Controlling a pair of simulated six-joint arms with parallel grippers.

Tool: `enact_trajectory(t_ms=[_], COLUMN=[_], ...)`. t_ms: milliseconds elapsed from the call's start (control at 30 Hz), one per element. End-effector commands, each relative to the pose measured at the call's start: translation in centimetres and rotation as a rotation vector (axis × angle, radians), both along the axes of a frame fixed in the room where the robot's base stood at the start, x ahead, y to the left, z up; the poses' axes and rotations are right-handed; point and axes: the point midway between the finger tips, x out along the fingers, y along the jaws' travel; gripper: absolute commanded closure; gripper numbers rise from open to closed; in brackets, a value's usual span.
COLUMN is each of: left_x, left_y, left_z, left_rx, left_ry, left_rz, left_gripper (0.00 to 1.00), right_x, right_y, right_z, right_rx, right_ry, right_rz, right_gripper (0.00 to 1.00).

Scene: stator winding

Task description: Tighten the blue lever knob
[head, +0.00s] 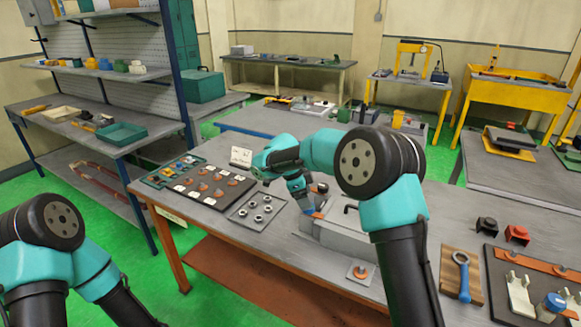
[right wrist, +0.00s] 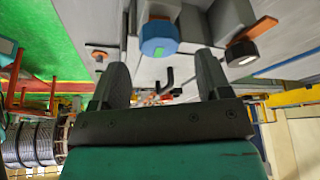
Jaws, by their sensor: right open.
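A blue knob (right wrist: 159,38) with a small green patch shows at the top middle of the right wrist view. It sits on a grey fixture (head: 345,236) on the near table. The knob lies beyond the fingertips, roughly in line with the gap. Contact cannot be told. My left gripper is out of view.
A black knob with an orange lever (right wrist: 242,50) sits right of the blue one in the wrist view. A bent black rod (head: 350,208) rises from the fixture. A plate with nuts (head: 258,208) lies left; a blue wrench (head: 462,275) lies on a board at right.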

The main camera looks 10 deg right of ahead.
Motion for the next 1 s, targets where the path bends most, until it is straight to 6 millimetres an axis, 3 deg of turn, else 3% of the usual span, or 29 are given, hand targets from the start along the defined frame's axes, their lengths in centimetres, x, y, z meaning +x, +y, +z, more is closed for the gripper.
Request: enact_trajectory(t_ms=[600,800,1000], left_x=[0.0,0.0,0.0], left_y=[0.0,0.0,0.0], left_z=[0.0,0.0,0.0], left_rx=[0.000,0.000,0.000], left_ry=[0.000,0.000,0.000], left_rz=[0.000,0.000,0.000], left_gripper=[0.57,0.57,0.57], right_x=[1.0,1.1,1.1], right_y=[4.5,5.2,5.4], right_z=[10.9,12.9,13.2], right_rx=[0.001,0.000,0.000], right_ry=[-0.005,-0.003,-0.002], right_rz=[0.001,0.001,0.001], right_gripper=[0.29,0.29,0.29])
